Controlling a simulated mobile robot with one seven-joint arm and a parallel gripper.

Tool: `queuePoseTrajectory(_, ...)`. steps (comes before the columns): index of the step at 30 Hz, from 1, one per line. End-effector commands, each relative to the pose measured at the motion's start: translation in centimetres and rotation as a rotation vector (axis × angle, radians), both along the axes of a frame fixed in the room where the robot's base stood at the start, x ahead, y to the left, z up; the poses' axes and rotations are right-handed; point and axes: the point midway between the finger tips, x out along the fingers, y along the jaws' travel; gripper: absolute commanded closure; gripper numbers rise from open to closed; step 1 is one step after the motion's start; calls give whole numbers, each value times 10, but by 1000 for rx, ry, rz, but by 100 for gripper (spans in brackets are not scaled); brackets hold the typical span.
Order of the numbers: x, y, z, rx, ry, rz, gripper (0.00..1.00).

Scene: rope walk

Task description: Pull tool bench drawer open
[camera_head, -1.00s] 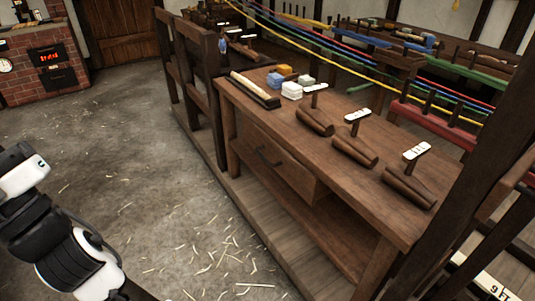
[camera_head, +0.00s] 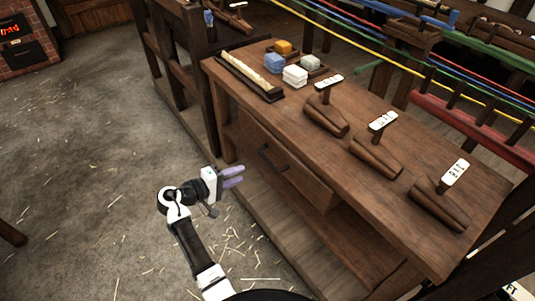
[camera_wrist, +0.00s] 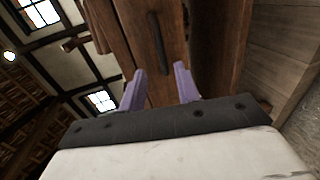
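The wooden tool bench (camera_head: 345,140) runs from the middle to the right of the head view. Its drawer (camera_head: 302,178) is under the top and looks shut, with a dark bar handle (camera_head: 271,160) on its front. My gripper (camera_head: 240,176) has two purple fingers pointing right toward the drawer front, short of the handle and apart from it. In the wrist view the fingers (camera_wrist: 160,86) are spread with nothing between them. The handle (camera_wrist: 157,38) shows upright beyond the gap between them, on the drawer front (camera_wrist: 173,70).
On the bench top are several wooden mallet-like tools (camera_head: 376,157), small coloured blocks (camera_head: 295,75) and a dark tray (camera_head: 236,73). A wooden frame (camera_head: 195,60) stands at the bench's left end. A lower shelf (camera_head: 340,240) lies below the drawer. The straw-strewn floor on the left is open.

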Motion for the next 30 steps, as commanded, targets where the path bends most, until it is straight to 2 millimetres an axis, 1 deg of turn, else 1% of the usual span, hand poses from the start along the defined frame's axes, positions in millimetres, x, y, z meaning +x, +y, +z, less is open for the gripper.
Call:
queuePoseTrajectory(5, 11, -18, -3, -3, 4, -7, 68)
queuePoseTrajectory(15, 52, -74, -17, 0, 2, -5, 68)
queuePoseTrajectory(18, 63, -88, -21, 0, 1, -4, 68)
queuePoseTrajectory(24, 75, -104, -27, 1, 1, -2, 68)
queuePoseTrajectory(30, 78, -108, -28, 1, 0, 0, 68)
